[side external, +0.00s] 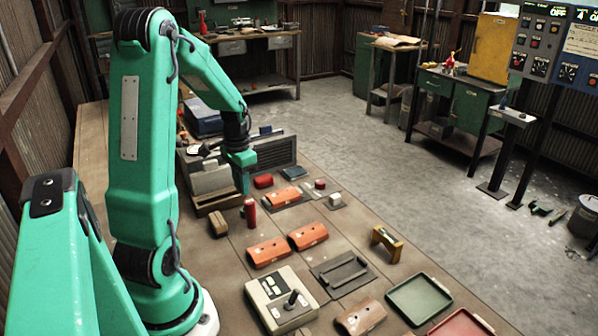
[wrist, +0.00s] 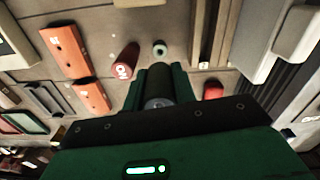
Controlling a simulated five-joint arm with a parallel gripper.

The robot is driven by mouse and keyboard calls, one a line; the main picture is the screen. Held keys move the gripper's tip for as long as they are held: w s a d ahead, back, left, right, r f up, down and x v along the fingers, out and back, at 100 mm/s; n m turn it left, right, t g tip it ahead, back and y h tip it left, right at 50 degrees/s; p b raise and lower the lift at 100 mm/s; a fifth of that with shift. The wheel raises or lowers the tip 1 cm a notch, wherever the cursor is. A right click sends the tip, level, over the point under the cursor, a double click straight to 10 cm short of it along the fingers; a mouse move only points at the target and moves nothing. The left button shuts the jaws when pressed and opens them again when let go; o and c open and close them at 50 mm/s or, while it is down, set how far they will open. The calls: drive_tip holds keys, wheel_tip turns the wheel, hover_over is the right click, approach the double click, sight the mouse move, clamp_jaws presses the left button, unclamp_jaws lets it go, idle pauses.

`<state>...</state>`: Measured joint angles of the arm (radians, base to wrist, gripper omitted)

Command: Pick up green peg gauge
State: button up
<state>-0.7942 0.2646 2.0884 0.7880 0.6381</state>
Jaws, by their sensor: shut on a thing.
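The green peg gauge (wrist: 162,88) is a dark green cylinder between my two fingers in the wrist view, with a pale round end facing the camera. My gripper (wrist: 160,76) is shut on it. In the side external view my gripper (side external: 242,181) points down over the far part of the table, beside the grey blocks. There I cannot tell the peg from the green fingers, nor whether its lower end is clear of the table.
A red cylinder (side external: 250,213) stands close to my gripper, and it also shows in the wrist view (wrist: 125,61). A red block (side external: 263,181) lies to its right.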

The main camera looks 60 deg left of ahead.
drive_tip(key=shift+r, duration=1.65)
drive_tip(key=shift+r, duration=0.5)
drive_tip(key=shift+r, duration=0.7)
drive_tip(key=shift+r, duration=0.35)
drive_tip(key=shift+r, duration=0.35)
drive_tip(key=shift+r, duration=0.15)
drive_tip(key=shift+w, duration=0.1)
